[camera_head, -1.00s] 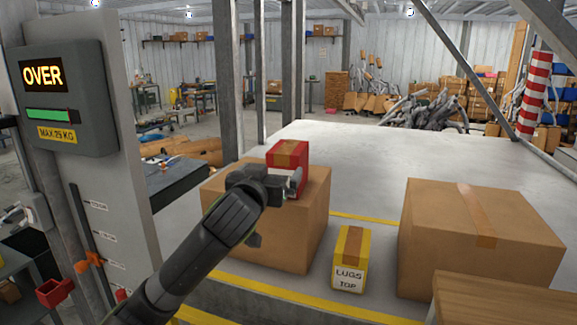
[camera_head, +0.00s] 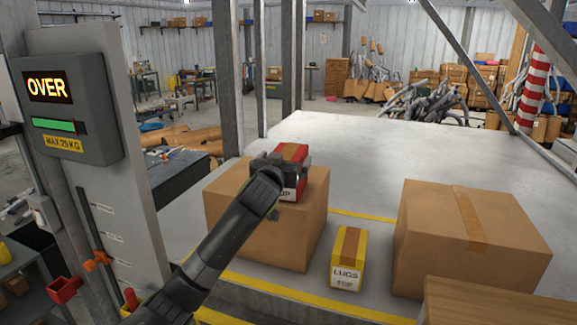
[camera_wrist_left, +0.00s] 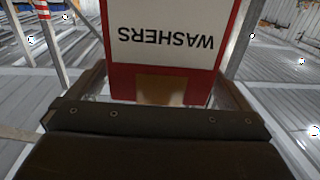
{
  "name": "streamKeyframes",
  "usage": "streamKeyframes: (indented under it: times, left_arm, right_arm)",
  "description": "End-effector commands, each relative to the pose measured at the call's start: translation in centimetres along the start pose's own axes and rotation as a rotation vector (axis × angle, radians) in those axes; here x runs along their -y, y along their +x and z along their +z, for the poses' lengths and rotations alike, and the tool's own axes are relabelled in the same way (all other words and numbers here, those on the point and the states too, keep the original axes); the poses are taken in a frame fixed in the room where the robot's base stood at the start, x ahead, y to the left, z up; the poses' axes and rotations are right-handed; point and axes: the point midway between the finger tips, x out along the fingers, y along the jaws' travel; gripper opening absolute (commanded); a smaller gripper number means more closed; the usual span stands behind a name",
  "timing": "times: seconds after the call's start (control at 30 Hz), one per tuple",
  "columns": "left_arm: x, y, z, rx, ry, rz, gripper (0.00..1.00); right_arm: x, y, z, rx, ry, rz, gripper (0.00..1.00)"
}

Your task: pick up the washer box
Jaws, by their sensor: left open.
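The washer box (camera_head: 291,152) is red with a white label and a brown tape strip. It stands on top of a large cardboard box (camera_head: 285,240) in the head view. In the left wrist view the box (camera_wrist_left: 165,35) fills the upper middle, its word WASHERS upside down. My left gripper (camera_head: 284,164) is open, with its fingers on either side of the washer box. Whether the fingers touch the box cannot be told. The gripper hides part of the box's front in the head view. My right gripper is not in view.
A yellow lugs box (camera_head: 347,258) stands on the platform right of the large cardboard box. Another large cardboard box (camera_head: 470,240) is farther right. A grey panel with a display reading OVER (camera_head: 48,86) stands at the left. The grey platform (camera_head: 360,150) behind is clear.

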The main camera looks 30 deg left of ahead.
Motion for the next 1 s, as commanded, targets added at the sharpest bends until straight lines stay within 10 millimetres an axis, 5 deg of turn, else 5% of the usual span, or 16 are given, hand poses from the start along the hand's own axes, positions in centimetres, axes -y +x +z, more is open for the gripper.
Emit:
streamKeyframes:
  times: [0.23, 0.57, 1.0]
  left_arm:
    - [0.0, 2.4, -0.3, 0.002, -0.001, -0.001, 1.00]
    - [0.0, 2.8, -0.1, -0.001, 0.000, 0.000, 1.00]
    - [0.0, 2.8, -0.1, -0.001, 0.000, 0.000, 0.44]
  right_arm:
    - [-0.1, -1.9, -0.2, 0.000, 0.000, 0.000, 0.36]
    - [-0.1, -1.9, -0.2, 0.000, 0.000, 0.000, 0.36]
    - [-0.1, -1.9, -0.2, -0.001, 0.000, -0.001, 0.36]
